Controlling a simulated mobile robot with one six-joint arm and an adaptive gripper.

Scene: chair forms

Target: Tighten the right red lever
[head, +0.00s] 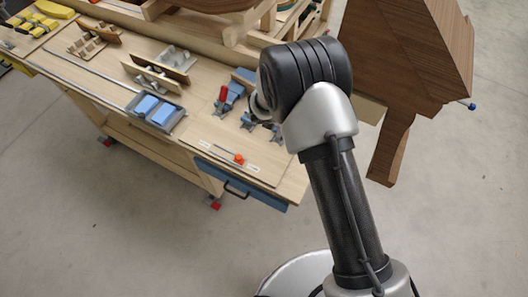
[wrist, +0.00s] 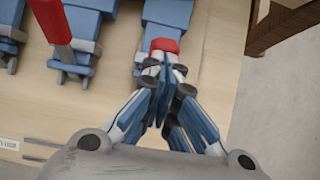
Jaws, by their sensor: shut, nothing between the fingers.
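The right red lever (wrist: 164,45) shows in the wrist view as a short red end on a blue clamp (wrist: 168,12). My gripper (wrist: 162,66) is shut and empty, its fingertips right at this red end. I cannot tell whether they touch it. The fingers hide the part of the lever below them. A second red lever (wrist: 52,20) stands up from a blue clamp (wrist: 78,52) to the left. In the head view this other lever (head: 223,93) stands left of my arm, and my arm hides the right lever.
The clamps stand on a wooden workbench (head: 60,62). A blue tray (head: 163,123), wooden holders (head: 95,40) and a small orange-red piece (head: 239,158) lie to the left and front. A large brown wooden form (head: 410,50) stands close at the right.

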